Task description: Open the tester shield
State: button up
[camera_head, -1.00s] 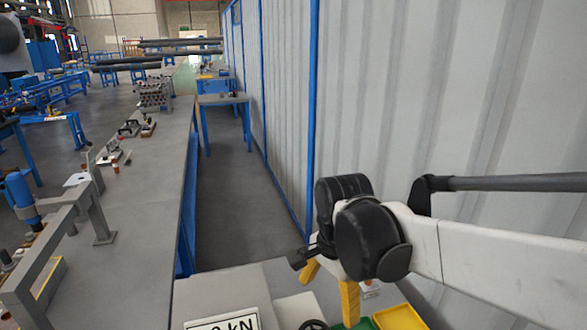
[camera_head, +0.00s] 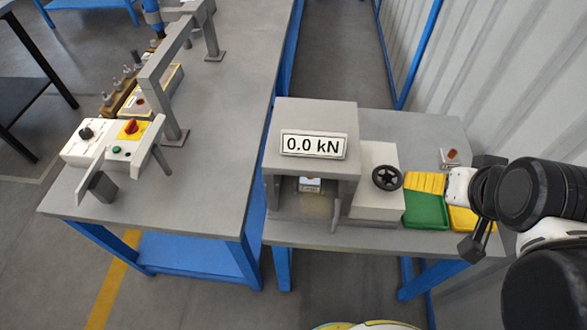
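The tester is a grey box-like machine (camera_head: 265,165) with a "0.0 kN" display (camera_head: 313,145) on its upper front. Below the display is a dark opening, with what looks like a clear shield (camera_head: 308,208) across its front; it appears lowered, but its edges are hard to make out. A small light-blue-and-white object (camera_head: 311,185) shows inside. A thin upright grey bar (camera_head: 336,213) stands at the opening's right. The finger gap is not clear.
A black handwheel (camera_head: 387,178) is on the grey block right of the opening. A green tray (camera_head: 426,212) and yellow tray (camera_head: 466,219) lie below my gripper. A corrugated wall (camera_head: 480,70) is behind. A long bench (camera_head: 225,110) with fixtures stands left.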

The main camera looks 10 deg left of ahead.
aim_at(334, 222)
jog(key=u, duration=1.15)
jog(key=k+j+z, duration=0.1)
jog(key=z, duration=0.2)
